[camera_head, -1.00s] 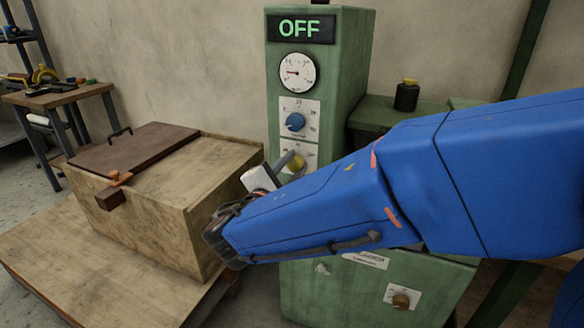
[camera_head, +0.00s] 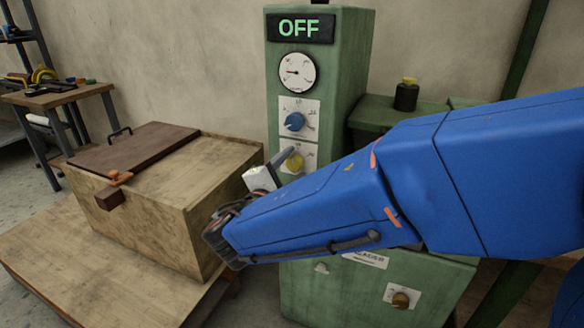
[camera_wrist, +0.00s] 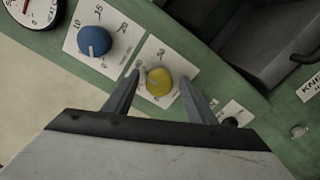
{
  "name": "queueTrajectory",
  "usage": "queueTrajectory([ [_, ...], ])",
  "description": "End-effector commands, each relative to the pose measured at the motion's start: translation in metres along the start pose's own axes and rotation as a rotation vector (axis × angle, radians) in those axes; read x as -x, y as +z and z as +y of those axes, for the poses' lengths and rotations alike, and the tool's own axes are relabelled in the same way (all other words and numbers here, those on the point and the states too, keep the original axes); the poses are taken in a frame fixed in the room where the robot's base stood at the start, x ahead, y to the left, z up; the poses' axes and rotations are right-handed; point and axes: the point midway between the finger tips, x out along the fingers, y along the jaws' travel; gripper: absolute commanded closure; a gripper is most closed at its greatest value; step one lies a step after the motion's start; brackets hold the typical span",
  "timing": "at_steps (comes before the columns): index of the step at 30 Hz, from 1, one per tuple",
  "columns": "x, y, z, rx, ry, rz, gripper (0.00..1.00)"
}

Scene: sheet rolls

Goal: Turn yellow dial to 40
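The yellow dial (camera_head: 293,162) sits on a white scale plate on the green machine's front, below the blue dial (camera_head: 295,122). In the wrist view the yellow dial (camera_wrist: 159,81) lies between the two fingers of my gripper (camera_wrist: 159,82), with a gap on each side. The fingers are open and I see no clear contact with the dial. The numbers on its plate are too small to read surely. In the head view my gripper (camera_head: 268,172) is beside the dial, partly hidden by my blue arm.
The green machine (camera_head: 350,60) carries an OFF display (camera_head: 300,28) and a round gauge (camera_head: 297,72). A brown dial (camera_head: 400,301) is low on its front. A wooden crate (camera_head: 160,210) stands close on the left. A dark bottle (camera_head: 406,97) stands at the right.

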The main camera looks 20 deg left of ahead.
Motion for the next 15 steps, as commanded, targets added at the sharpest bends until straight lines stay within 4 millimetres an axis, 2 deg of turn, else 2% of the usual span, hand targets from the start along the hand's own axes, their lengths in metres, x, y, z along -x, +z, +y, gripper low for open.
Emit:
queueTrajectory([
  [9, 0.003, 0.000, 0.001, 0.000, 0.001, 0.001, 0.49],
  [15, 0.027, -0.001, 0.001, -0.001, 0.001, 0.003, 0.49],
])
